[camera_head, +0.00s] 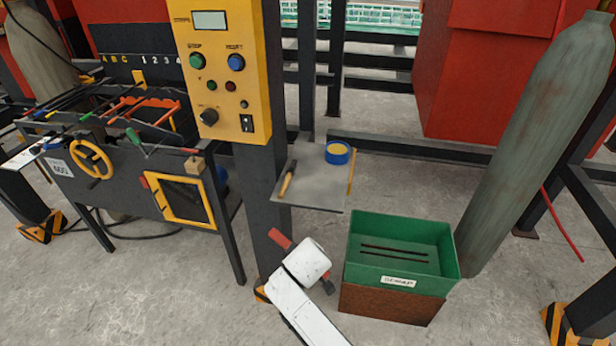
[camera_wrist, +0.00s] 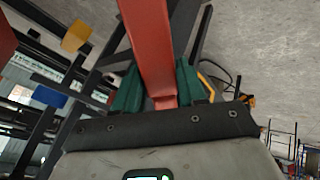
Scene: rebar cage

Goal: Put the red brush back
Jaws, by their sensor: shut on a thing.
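The red brush (camera_wrist: 150,45) fills the upper middle of the wrist view as a long red bar. My gripper (camera_wrist: 158,88) has its green fingers on both sides of it and is shut on it. In the head view, a red end of the brush (camera_head: 279,238) shows beside my white wrist, in front of the dark post and left of the green bin. The rest of the brush is hidden there by my arm, and its bristles cannot be made out.
A small grey shelf (camera_head: 312,187) on the post holds a blue tin (camera_head: 338,152) and a wooden-handled tool (camera_head: 287,180). A green scrap bin (camera_head: 366,226) stands right of my arm, near a tall cylinder (camera_head: 535,140). A yellow control panel (camera_head: 217,75) and a black machine bench (camera_head: 120,190) are at left.

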